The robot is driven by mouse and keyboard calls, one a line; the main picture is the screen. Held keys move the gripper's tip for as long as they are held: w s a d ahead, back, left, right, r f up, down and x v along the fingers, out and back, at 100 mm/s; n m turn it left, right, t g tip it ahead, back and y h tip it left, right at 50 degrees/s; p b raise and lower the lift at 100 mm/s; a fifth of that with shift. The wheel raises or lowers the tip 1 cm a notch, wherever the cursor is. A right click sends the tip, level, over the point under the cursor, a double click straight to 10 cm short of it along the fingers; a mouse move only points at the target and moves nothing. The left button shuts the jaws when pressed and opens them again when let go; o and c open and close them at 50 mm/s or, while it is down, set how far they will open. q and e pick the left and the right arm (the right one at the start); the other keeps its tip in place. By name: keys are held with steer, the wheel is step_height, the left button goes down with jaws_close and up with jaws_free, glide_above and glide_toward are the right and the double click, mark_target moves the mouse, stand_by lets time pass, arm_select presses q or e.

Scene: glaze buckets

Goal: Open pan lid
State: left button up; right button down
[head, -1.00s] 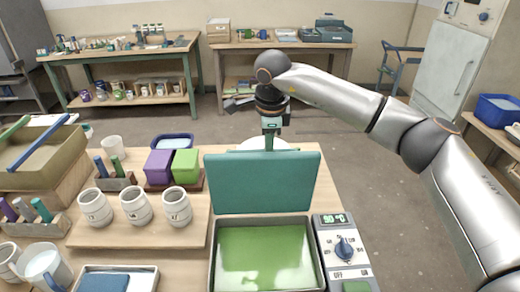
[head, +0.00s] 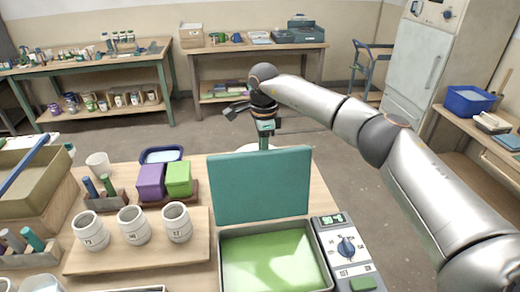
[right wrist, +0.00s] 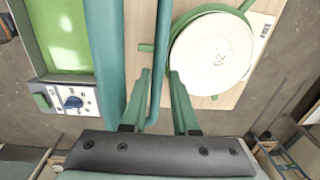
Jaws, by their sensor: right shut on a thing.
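The pan (head: 325,262) is a grey rectangular tray of bright green glaze at the front centre. Its teal lid (head: 260,187) stands upright along the pan's back edge, and the pan is open. My right gripper (head: 266,143) is behind the lid, its fingers largely hidden there in the head view. In the right wrist view, my right gripper's green fingers (right wrist: 160,80) are on either side of a teal bar (right wrist: 161,50), shut on what appears to be the lid's handle. The lid (right wrist: 104,45) also shows there, beside the pan's green glaze (right wrist: 62,30). My left gripper is not in view.
A control box (head: 345,248) with a dial adjoins the pan on the right. A white round bucket (right wrist: 212,50) is close beside the right fingers. Several white cups (head: 134,226) stand on a board at left, with purple (head: 151,182) and green (head: 179,180) blocks behind.

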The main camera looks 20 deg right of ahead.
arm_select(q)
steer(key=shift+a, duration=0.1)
arm_select(e)
steer(key=shift+w+d, duration=0.45)
steer(key=shift+w, duration=0.1)
steer(key=c, duration=1)
jaws_free()
steer(key=shift+o, duration=0.8)
steer(key=shift+w+d+f, duration=0.1)
steer(key=shift+w+f, duration=0.3)
steer(key=shift+w, duration=0.05)
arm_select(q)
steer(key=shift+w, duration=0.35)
arm_select(e)
steer(key=shift+s+r, duration=0.1)
steer(key=shift+r, duration=0.05)
steer(key=shift+r, duration=0.1)
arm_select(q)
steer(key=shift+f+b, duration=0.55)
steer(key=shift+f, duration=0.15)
arm_select(e)
step_height(320, 180, up, 12)
steer(key=shift+s+a, duration=0.35)
steer(key=shift+s, duration=0.1)
